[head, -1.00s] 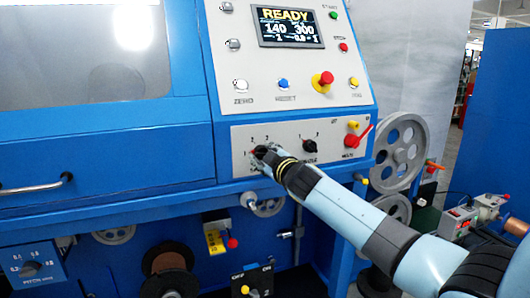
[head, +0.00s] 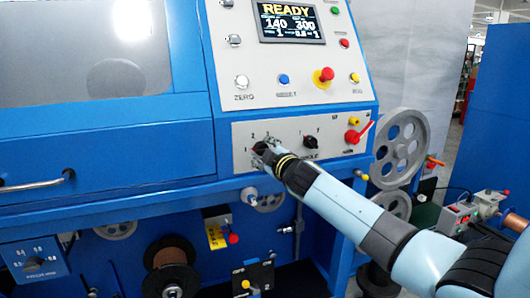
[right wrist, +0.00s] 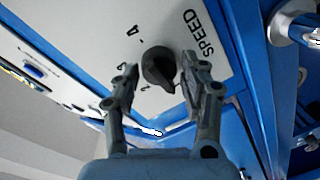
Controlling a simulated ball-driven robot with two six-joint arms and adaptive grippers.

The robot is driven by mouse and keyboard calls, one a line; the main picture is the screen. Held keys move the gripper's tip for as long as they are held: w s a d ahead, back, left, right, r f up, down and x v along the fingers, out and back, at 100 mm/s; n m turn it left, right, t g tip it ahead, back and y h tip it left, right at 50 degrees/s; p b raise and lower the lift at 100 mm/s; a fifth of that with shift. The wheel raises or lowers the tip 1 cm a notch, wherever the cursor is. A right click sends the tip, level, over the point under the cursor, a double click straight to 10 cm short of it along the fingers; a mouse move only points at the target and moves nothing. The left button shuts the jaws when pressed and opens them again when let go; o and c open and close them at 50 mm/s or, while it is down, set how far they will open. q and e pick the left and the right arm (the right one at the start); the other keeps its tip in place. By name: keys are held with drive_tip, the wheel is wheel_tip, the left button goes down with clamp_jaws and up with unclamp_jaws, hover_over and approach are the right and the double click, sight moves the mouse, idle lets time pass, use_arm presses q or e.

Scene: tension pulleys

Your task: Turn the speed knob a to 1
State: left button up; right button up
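The speed knob (right wrist: 159,68) is black, on a light panel under the word SPEED in the right wrist view. Its pointed end aims toward the lower right of that view. Small marks surround it, partly hidden by the fingers. My right gripper (right wrist: 163,68) is open, with one finger on each side of the knob and gaps visible; I cannot tell whether either finger touches it. In the head view my right gripper (head: 262,152) is at the left part of the lower panel and mostly covers the knob. My left gripper is not in view.
A second black knob (head: 310,142) and a red lever (head: 359,133) are to the right on the same panel. Above are a display (head: 290,22) reading READY and a red mushroom button (head: 323,76).

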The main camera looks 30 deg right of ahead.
drive_tip(key=shift+o, duration=1)
drive_tip(key=f+v, duration=0.1)
drive_tip(key=v, duration=1.1)
drive_tip(key=shift+r, duration=0.4)
